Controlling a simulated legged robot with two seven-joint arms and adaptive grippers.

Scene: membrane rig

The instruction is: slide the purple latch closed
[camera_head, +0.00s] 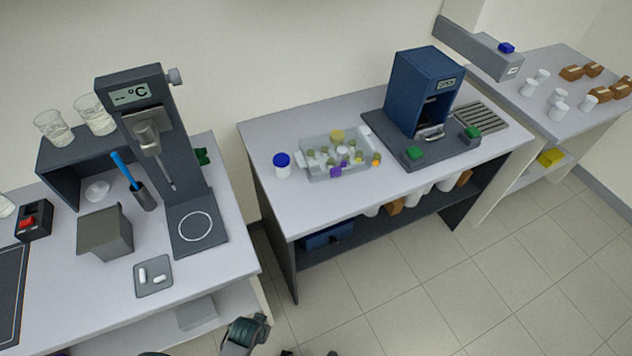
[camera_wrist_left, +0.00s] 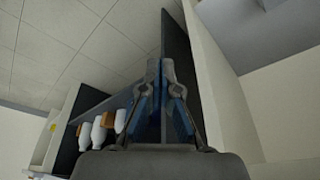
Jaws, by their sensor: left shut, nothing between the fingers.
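The purple latch (camera_head: 337,171) is a small block at the front edge of a clear, pale rig (camera_head: 309,172) on the middle table. The rig carries several yellow, green and orange knobs. Whether the latch is open or closed is too small to tell. My left gripper (camera_wrist_left: 164,68) shows in the left wrist view with its fingers together and nothing between them. It is away from the latch, and neither the latch nor the rig shows in that view. My right gripper is not seen.
A blue-capped white jar (camera_head: 282,167) stands left of the rig. A blue machine (camera_head: 427,92) on a dark base with green blocks stands to its right. The table (camera_head: 300,212) is clear in front of the rig. A gap separates it from the left bench (camera_head: 225,270).

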